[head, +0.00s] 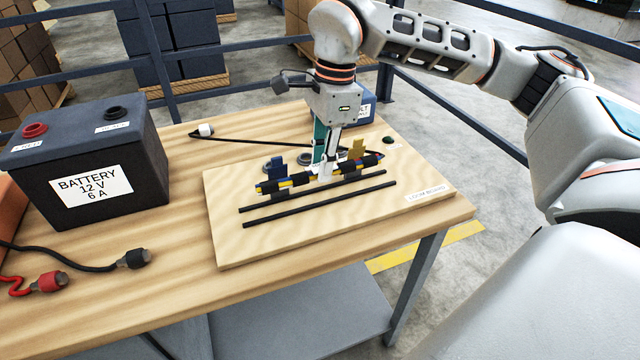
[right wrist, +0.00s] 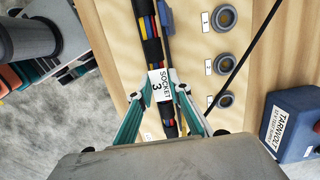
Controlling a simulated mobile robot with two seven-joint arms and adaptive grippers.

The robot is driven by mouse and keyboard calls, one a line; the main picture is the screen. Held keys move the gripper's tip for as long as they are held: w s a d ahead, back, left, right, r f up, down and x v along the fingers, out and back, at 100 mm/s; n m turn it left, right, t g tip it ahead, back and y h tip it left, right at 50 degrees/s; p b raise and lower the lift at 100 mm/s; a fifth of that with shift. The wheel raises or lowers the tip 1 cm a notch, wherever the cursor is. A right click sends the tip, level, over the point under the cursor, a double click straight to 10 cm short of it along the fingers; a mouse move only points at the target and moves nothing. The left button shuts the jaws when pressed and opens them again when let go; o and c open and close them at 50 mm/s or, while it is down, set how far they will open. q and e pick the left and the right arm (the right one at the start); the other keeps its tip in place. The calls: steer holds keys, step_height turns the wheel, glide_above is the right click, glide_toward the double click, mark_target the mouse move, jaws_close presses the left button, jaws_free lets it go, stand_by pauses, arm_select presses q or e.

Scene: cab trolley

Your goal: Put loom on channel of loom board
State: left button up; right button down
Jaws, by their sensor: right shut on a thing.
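The loom (head: 298,180) is a straight black-taped bundle with yellow, blue and red wires showing. My right gripper (head: 325,174) is shut on it near its middle, pointing down. The loom board (head: 350,230) is a pale wooden board on the table. Two parallel black rails (head: 318,204) on it bound the channel. In the head view the loom appears just behind the rear rail, roughly parallel to it; I cannot tell whether it touches the board. My left gripper is out of view.
A blue clip (head: 277,166) and a yellow clip (head: 356,149) stand behind the loom. Numbered round sockets (right wrist: 223,59) lie beyond. A battery (head: 85,160) stands at left, with cable ends (head: 135,259) in front. A blue box (right wrist: 292,122) is behind the board. The board's front is clear.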

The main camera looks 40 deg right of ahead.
mark_target(322, 197)
steer(key=shift+f, duration=0.45)
step_height(322, 197, down, 4)
steer(key=shift+f+b, duration=0.1)
steer(key=shift+b, duration=0.35)
steer(key=c, duration=1.9)
jaws_free()
